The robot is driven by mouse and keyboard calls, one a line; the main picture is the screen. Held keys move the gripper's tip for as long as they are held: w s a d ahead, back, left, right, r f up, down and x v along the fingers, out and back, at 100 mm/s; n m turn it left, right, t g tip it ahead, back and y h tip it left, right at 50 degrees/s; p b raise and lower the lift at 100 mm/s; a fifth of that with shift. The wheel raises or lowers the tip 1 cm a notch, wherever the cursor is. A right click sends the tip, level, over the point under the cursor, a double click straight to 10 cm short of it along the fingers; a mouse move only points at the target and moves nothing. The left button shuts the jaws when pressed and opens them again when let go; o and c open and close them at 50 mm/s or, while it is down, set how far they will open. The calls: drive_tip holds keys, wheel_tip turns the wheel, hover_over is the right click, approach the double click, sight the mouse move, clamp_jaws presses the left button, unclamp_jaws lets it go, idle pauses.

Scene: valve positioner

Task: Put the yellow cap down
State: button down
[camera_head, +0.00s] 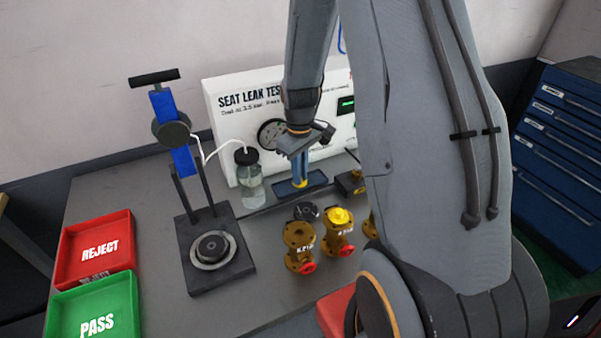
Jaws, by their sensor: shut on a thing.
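My gripper (299,181) points down behind the valves, near the front of the white test panel. Its fingers are closed on a small yellow piece, the yellow cap (300,184), of which only a little shows. The cap is low over a dark blue tray (318,180); I cannot tell whether it touches the tray. Another yellow round top (339,215) sits on the right brass valve (338,240).
A second brass valve (299,240) stands left of it, with a black round part (306,210) behind. A glass bottle (250,185), a black test stand (214,262), a red REJECT tray (70,270) and a green PASS tray (65,308) are to the left. My arm hides the right side.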

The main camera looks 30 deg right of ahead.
drive_tip(key=shift+f, duration=0.1)
drive_tip(key=c, duration=1.8)
unclamp_jaws()
wheel_tip(320, 180, up, 12)
drive_tip(key=b, duration=0.2)
drive_tip(key=s+a+f+m, duration=0.1)
drive_tip(key=s+a+m, duration=0.1)
drive_tip(key=s+a, duration=0.3)
drive_tip(key=s+a+f+m, duration=0.1)
drive_tip(key=s+a, duration=0.4)
drive_tip(key=s, duration=0.6)
drive_tip(key=shift+m+t, duration=0.4)
drive_tip(key=shift+m, duration=0.3)
drive_tip(key=shift+f, duration=0.1)
